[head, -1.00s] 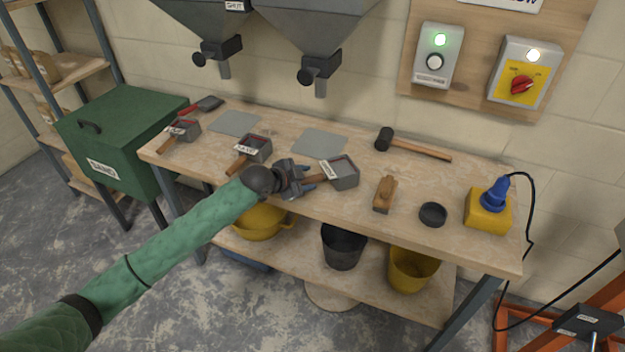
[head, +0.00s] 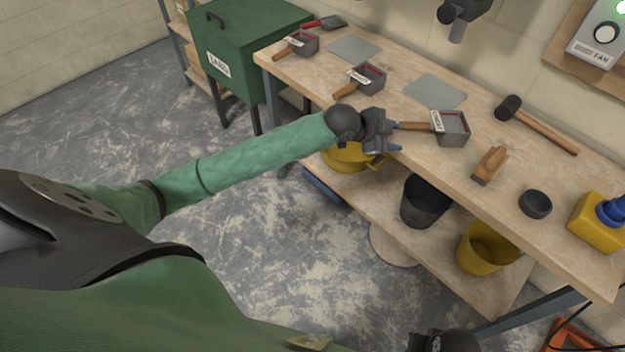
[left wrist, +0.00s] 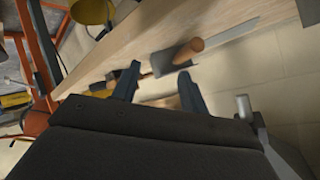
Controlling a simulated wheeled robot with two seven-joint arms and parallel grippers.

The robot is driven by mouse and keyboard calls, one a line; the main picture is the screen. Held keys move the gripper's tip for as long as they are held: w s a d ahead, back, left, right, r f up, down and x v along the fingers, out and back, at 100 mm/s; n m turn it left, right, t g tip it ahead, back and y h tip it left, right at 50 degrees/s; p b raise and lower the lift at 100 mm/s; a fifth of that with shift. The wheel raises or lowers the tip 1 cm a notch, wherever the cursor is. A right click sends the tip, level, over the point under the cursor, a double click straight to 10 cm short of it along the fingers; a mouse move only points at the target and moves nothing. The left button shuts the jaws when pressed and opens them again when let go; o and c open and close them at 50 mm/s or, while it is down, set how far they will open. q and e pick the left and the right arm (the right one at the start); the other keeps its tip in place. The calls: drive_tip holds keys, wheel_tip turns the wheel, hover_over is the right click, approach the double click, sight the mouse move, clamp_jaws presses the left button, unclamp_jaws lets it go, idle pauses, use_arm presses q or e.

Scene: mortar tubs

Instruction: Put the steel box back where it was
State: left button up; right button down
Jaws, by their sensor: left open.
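Three small steel boxes with wooden handles and white labels stand on the bench: a left one (head: 303,43), a middle one (head: 371,77) and a right one (head: 454,130). I cannot tell which one the task means. Two flat grey plates lie behind them, a left plate (head: 354,48) and a right plate (head: 434,91). My left gripper (head: 394,139) is open at the bench's front edge, by the handle end of the right box. Its open fingers also show in the left wrist view (left wrist: 158,88), with nothing clearly between them. A dark part of my right arm shows at the bottom edge.
A mallet (head: 540,125), a wooden block tool (head: 489,165), a dark round cup (head: 535,204) and a yellow container (head: 597,222) are on the bench to the right. Buckets stand on the lower shelf. A green bin (head: 240,50) is at the left.

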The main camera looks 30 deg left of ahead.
use_arm(q)
drive_tip(key=s+f+n+g+y, duration=0.2)
drive_tip(key=s+f+n, duration=0.3)
drive_tip(key=s+f, duration=0.7)
drive_tip(key=s+f+n+g+y, duration=0.3)
drive_tip(key=s+f, duration=0.4)
drive_tip(key=s, duration=0.8)
drive_tip(key=s+a+f+n+g, duration=0.1)
drive_tip(key=s+a+f+n, duration=0.1)
drive_tip(key=s, duration=0.4)
drive_tip(key=s+a+f+n+g+y, duration=0.1)
drive_tip(key=s+a+n, duration=0.1)
drive_tip(key=s, duration=0.5)
drive_tip(key=shift+a+f+n, duration=0.15)
drive_tip(key=shift+f+n, duration=0.25)
drive_tip(key=shift+n, duration=0.2)
drive_tip(key=shift+s, duration=0.1)
